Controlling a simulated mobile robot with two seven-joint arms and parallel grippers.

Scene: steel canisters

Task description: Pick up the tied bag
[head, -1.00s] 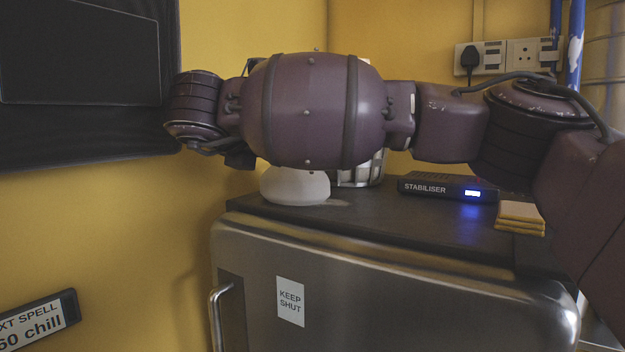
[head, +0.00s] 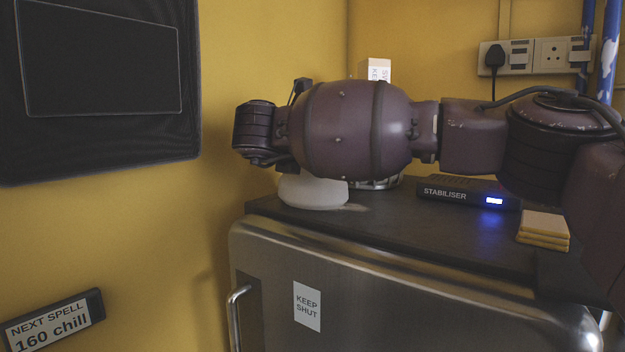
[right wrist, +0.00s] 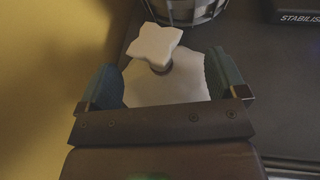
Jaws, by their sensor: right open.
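The tied bag (head: 312,193) is white and sits on the dark top of the steel fridge, near its left end. Its upper part is hidden behind my right arm in the head view. In the right wrist view the bag (right wrist: 170,82) shows a knotted, star-shaped top and a dark tie around its neck. My right gripper (right wrist: 165,85) is open, with one blue-green finger on each side of the bag. I cannot tell whether the fingers touch it. My left gripper is not in view.
A metal basket-like container (right wrist: 183,10) stands just behind the bag. A black stabiliser box (head: 467,193) with a lit display and a stack of yellow-edged pads (head: 544,229) lie to the right. Yellow walls (head: 215,250) rise at left and behind.

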